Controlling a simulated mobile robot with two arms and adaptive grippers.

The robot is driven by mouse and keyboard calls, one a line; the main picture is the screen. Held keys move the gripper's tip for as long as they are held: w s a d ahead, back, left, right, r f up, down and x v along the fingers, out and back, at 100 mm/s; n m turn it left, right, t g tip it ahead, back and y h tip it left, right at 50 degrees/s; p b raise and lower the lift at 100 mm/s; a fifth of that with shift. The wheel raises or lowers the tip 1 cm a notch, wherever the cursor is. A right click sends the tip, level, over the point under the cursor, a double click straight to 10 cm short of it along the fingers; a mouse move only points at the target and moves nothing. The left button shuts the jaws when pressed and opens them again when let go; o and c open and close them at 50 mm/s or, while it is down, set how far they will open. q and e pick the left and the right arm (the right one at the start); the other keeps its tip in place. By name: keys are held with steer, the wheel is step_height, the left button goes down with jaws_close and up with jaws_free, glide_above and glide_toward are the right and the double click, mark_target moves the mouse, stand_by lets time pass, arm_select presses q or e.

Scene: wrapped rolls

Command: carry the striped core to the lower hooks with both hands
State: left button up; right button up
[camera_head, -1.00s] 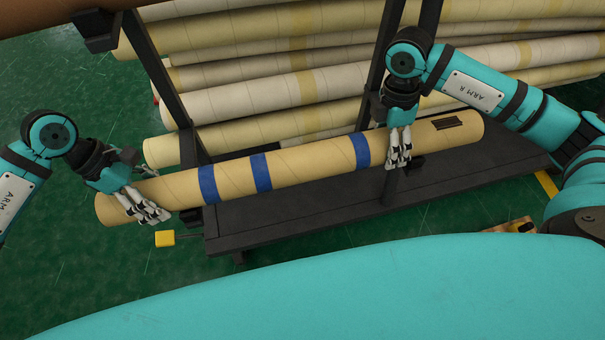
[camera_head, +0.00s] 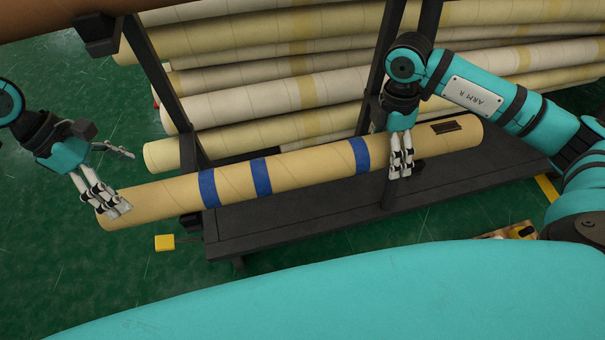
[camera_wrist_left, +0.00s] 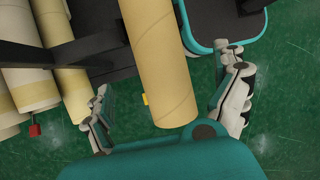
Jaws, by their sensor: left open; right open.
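The striped core (camera_head: 310,160) is a long tan tube with several blue bands. In the head view it lies slanted, its left end lower, in front of the rack, near the lower hooks (camera_head: 190,220), which are mostly hidden. My left gripper (camera_head: 124,182) is open at the core's left end, its fingers spread apart. In the left wrist view the core's end (camera_wrist_left: 165,90) lies between the spread fingers of my left gripper (camera_wrist_left: 170,105), with gaps on both sides. My right gripper (camera_head: 402,160) is open over the core's right part, with its fingers in front of the tube; its far finger is hidden.
A dark rack holds several cream rolls (camera_head: 270,92) behind the core. Its dark base shelf (camera_head: 290,222) extends below. A small yellow block (camera_head: 164,242) is near the shelf's left end. Green floor (camera_head: 60,240) is clear at the left.

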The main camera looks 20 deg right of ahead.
arm_select(q)
steer(key=v, duration=0.3)
steer(key=shift+a+r, duration=0.1)
steer(key=shift+r, duration=0.25)
arm_select(e)
steer(key=shift+r, duration=0.2)
step_height(320, 180, up, 10)
steer(key=shift+f, duration=0.15)
